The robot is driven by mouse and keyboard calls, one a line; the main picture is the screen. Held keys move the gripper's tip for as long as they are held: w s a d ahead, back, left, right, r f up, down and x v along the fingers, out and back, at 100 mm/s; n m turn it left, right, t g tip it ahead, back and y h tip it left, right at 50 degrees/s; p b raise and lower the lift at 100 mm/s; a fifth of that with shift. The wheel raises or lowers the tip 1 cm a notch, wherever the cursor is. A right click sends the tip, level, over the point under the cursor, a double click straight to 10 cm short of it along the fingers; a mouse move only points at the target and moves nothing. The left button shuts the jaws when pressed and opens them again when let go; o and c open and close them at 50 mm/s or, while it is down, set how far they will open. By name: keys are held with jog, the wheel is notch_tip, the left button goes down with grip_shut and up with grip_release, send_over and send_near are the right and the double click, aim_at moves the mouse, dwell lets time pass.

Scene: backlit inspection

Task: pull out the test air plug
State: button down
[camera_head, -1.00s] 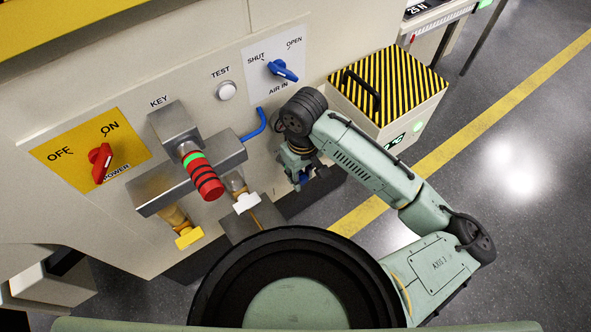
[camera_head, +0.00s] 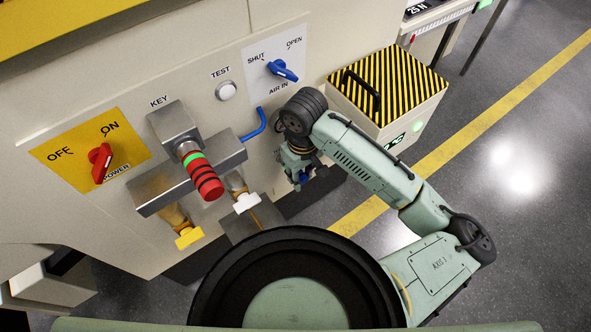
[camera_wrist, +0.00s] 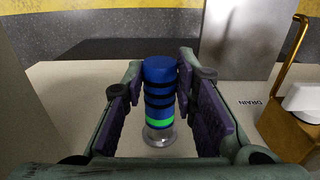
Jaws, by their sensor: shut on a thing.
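The test air plug (camera_wrist: 160,90) is a blue cylinder with black rings and a bright green band low on it. In the wrist view it stands upright in a clear, shiny round socket (camera_wrist: 159,136). My gripper (camera_wrist: 160,78) is shut on the plug, with a purple-padded finger on either side of its upper part. In the head view my gripper (camera_head: 298,168) is low beside the cabinet, and a little blue shows at it; most of the plug is hidden there.
A white-handled valve (camera_wrist: 302,98) on a brass body stands to the right, by the DRAIN label. A red-ringed plug (camera_head: 206,182) sits in the KEY block. A striped-top box (camera_head: 390,85) stands close behind my arm. Open floor lies to the right.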

jog(key=shift+s+d, duration=0.1)
jog(key=shift+s+d+b, duration=0.35)
jog(key=shift+s+d, duration=0.35)
jog(key=shift+s, duration=0.25)
jog(key=shift+s+d+b, duration=0.3)
jog(key=shift+s+d, duration=0.35)
jog(key=shift+s, duration=0.25)
jog(key=shift+s, duration=0.15)
